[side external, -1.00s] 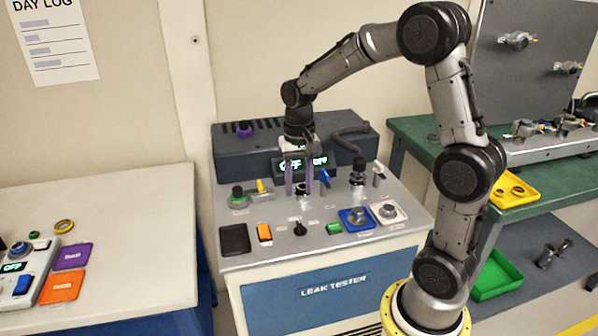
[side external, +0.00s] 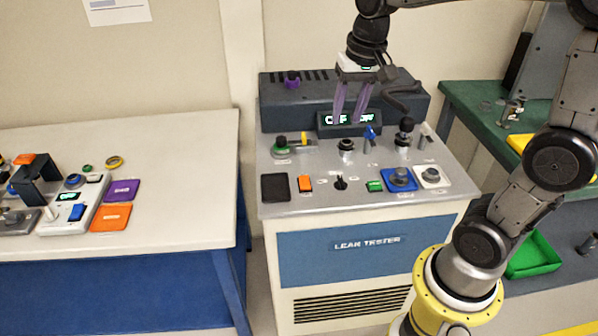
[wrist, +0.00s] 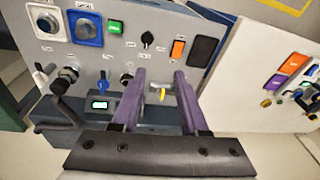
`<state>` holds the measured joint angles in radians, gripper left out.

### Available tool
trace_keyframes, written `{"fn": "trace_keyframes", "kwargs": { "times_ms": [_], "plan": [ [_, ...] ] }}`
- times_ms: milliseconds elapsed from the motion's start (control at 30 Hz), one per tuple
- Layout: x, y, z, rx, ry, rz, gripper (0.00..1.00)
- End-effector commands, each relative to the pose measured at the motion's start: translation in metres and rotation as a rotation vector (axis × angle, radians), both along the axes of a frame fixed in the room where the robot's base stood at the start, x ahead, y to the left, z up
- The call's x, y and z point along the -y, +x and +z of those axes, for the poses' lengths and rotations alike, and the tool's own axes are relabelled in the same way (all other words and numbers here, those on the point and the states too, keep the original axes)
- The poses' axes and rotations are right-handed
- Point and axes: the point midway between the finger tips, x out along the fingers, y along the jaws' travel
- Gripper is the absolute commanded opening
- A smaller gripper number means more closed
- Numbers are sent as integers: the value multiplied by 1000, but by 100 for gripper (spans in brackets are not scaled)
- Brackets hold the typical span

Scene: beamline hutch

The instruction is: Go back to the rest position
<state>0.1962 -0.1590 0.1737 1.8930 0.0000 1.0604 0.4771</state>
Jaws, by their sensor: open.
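My gripper (side external: 351,102) has two purple fingers, held apart with nothing between them. In the side external view it hangs above the back of the leak tester (side external: 367,243), in front of the green-lit display (side external: 336,120). In the wrist view my gripper (wrist: 156,80) points over the panel, and its fingers stand over a yellow-handled part (wrist: 162,93). The fingertips look clear of the panel. The upper arm runs out of the top of the side external view.
The panel carries a black knob lever (side external: 404,131), a blue lever (side external: 370,133), an orange switch (side external: 305,184) and blue (side external: 399,179) and white (side external: 432,177) pads. A white table (side external: 180,160) stands left. A green bench (side external: 480,110) and green tray (side external: 535,256) are right.

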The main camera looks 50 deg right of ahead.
Motion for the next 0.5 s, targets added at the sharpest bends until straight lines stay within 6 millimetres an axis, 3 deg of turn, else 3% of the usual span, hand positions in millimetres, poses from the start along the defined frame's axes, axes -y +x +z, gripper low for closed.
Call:
{"fn": "trace_keyframes", "kwargs": {
  "times_ms": [100,233,400,500],
  "plan": [
    [-26,-38,24,100,-28,111,44],
    [-45,-80,32,193,-62,248,44],
    [-60,-128,21,289,-115,432,44],
    [-63,-147,7,313,-147,526,44]
  ]
}}
